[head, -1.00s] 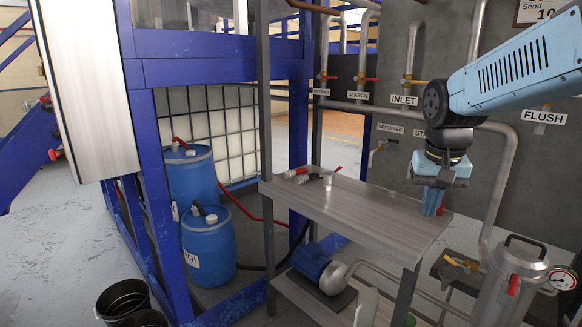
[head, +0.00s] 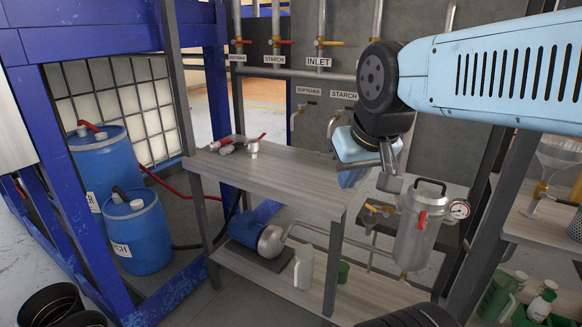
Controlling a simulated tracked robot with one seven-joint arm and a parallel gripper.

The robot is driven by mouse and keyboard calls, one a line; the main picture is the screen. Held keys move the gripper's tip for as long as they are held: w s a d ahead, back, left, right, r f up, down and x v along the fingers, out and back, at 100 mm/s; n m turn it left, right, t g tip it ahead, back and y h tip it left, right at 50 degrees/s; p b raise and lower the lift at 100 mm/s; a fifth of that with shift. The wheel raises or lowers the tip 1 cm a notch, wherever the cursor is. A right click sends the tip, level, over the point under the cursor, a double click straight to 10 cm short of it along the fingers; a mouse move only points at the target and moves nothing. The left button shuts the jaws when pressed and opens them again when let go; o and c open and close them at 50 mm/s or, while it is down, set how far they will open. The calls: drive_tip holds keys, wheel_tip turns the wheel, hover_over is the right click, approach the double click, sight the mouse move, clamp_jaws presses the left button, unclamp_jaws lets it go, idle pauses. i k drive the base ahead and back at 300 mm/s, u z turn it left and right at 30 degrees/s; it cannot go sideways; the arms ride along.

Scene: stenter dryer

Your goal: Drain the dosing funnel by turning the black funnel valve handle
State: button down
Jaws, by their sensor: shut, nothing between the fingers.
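A clear funnel (head: 561,154), which looks like the dosing funnel, stands at the right edge above a shelf, partly cut off by the frame. A brass-coloured valve (head: 540,190) sits beneath it. I cannot make out its black handle. My gripper (head: 350,181) is light blue and hangs in front of the wall, near the right end of the grey table, well to the left of the funnel. Its fingers are shut and hold nothing. My arm reaches in from the upper right.
The grey table (head: 290,186) holds small fittings at its left. A silver vessel (head: 420,228) with a gauge (head: 459,209) stands between my gripper and the right shelf (head: 550,233). Green jugs and bottles sit low right. Blue drums (head: 139,232) stand left.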

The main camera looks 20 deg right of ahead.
sight(543, 195)
drive_tip(key=u, duration=1.2)
drive_tip(key=i, duration=0.1)
drive_tip(key=z, duration=3.4)
drive_tip(key=i, duration=0.5)
drive_tip(key=u, duration=0.15)
drive_tip(key=k, duration=0.5)
drive_tip(key=z, duration=0.1)
